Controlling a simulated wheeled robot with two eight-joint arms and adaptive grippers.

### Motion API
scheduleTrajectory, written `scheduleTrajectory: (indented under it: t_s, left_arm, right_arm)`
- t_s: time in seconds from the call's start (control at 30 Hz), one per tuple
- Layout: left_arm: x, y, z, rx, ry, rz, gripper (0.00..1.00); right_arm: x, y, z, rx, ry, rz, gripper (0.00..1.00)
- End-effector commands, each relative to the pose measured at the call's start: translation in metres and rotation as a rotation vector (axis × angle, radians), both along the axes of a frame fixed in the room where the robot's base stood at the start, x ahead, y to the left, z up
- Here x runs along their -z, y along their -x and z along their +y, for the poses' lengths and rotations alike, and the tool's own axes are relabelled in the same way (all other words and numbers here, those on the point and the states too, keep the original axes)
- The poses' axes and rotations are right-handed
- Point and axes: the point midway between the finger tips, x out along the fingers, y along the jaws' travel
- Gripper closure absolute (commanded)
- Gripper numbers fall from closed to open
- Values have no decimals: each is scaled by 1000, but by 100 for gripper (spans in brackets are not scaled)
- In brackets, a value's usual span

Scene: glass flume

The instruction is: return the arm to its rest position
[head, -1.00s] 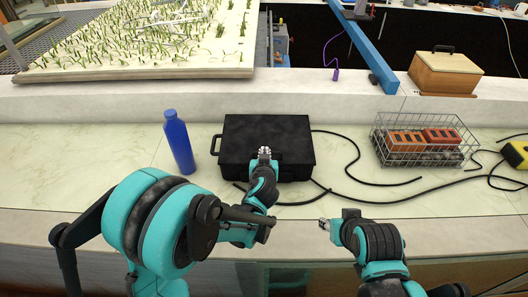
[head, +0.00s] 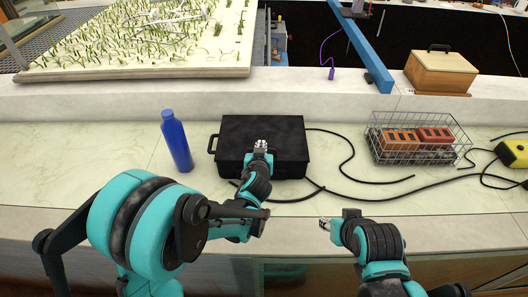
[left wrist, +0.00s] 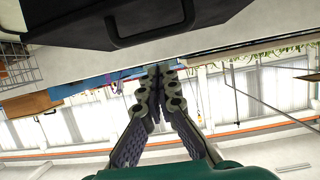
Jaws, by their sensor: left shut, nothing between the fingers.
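My left gripper (head: 261,147) is in front of the black case (head: 285,128) in the head view, overlapping its front face. In the left wrist view its fingers (left wrist: 162,72) meet at the tips, shut with nothing between them. That view also shows the black case with its handle (left wrist: 155,30) at the top. My right gripper (head: 325,224) is at the front edge of the counter, pointing left. It is small in the picture, and I cannot tell whether its fingers are open or shut.
A blue bottle (head: 177,141) stands left of the case. Black cables (head: 347,192) run across the counter to the right. A wire basket (head: 418,152) with bricks and a yellow device (head: 513,151) are at the right. A wooden box (head: 441,71) sits on the ledge behind.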

Motion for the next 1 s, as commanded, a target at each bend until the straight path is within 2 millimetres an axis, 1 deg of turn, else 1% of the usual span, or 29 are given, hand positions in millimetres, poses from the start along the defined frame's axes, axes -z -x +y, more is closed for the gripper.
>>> scheduleTrajectory:
  t_s: [0.03,0.2,0.33,0.4,0.57,0.8,0.87,0.97,1.0]
  left_arm:
    - [6,13,0,0,-1,1,100]
    - [27,48,0,2,-2,-1,100]
    - [37,68,1,1,-3,-2,100]
    - [44,76,1,1,-2,-2,100]
    - [48,85,2,-1,-3,-2,100]
    - [46,86,4,-5,-5,2,100]
    - [43,87,10,-15,-7,12,100]
    - [33,90,30,-45,-19,53,100]
    - [28,93,40,-59,-26,77,100]
  right_arm:
    - [-4,0,0,0,0,0,60]
    - [-3,0,0,0,0,0,60]
    - [-3,0,0,0,0,0,60]
    - [5,0,0,0,0,0,60]
    - [9,0,0,0,0,0,60]
    - [8,0,0,0,0,0,60]
    - [8,0,0,0,0,0,60]
    - [8,0,0,0,0,0,60]
    - [8,0,0,0,0,0,60]
